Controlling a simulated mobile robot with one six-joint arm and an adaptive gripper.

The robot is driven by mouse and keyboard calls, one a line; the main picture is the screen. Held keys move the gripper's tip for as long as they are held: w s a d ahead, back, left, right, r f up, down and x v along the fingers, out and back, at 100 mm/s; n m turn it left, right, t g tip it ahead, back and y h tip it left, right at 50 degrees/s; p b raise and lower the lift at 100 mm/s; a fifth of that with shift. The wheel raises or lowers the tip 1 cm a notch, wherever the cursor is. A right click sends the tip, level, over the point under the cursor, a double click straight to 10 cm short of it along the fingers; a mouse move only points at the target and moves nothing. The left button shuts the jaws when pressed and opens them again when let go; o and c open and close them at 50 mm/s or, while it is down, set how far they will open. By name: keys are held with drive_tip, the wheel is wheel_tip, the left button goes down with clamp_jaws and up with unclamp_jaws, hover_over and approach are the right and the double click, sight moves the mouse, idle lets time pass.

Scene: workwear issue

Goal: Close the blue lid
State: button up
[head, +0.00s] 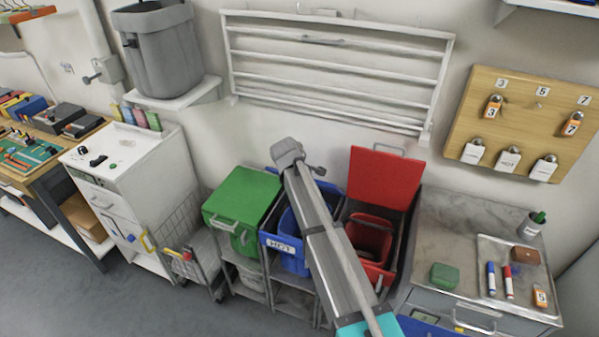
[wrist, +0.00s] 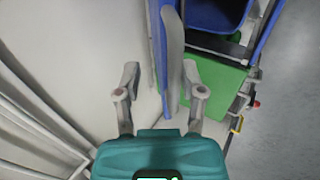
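The blue lid (wrist: 158,50) stands open and upright. In the wrist view it shows nearly edge-on, as a thin blue strip with a grey curved bar, perhaps its handle (wrist: 174,60), beside it. My gripper (wrist: 160,75) is open, one finger on each side of the strip and bar; I see no clear contact. The blue bin (head: 293,245) stands under my arm in the head view, and its open inside shows in the wrist view (wrist: 214,14). My arm hides most of the blue lid and the gripper fingers in the head view.
Left of the blue bin is a green bin with its lid shut (head: 241,197). Right of it is a red bin (head: 370,240) with its lid raised (head: 385,177). A white wall rack (head: 335,70) is behind. A metal cabinet (head: 440,220) stands right; a wire cart (head: 185,250) left.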

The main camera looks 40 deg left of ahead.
drive_tip(key=w+p+v, duration=0.1)
drive_tip(key=p+v, duration=1.2)
drive_tip(key=v, duration=0.2)
drive_tip(key=shift+a+r, duration=0.2)
drive_tip(key=shift+r, duration=0.4)
idle(1.1)
idle(0.7)
drive_tip(key=w+d+f+m+g+h+b, duration=0.1)
drive_tip(key=w+d+f+m+b, duration=0.25)
drive_tip(key=d, duration=0.95)
drive_tip(key=w+d+f+m+g+h+b, duration=0.15)
drive_tip(key=w+d+m, duration=0.4)
drive_tip(key=d, duration=0.75)
drive_tip(key=w+d+f+m+h+b, duration=0.15)
drive_tip(key=w+d+f, duration=0.35)
drive_tip(key=d, duration=0.8)
drive_tip(key=s+d+f+m+g+b, duration=0.1)
drive_tip(key=d+m, duration=0.3)
drive_tip(key=d, duration=0.7)
drive_tip(key=s+d+f+m+g+y+b, duration=0.1)
drive_tip(key=s+d+f+m+b, duration=0.2)
drive_tip(key=d, duration=0.8)
drive_tip(key=s+d+f+m+g+b, duration=0.1)
drive_tip(key=s+d+m, duration=0.3)
drive_tip(key=d, duration=0.7)
drive_tip(key=shift+f+m+g+b, duration=0.35)
drive_tip(key=shift+f+m+b, duration=0.15)
drive_tip(key=shift+m, duration=0.05)
drive_tip(key=shift+a, duration=0.1)
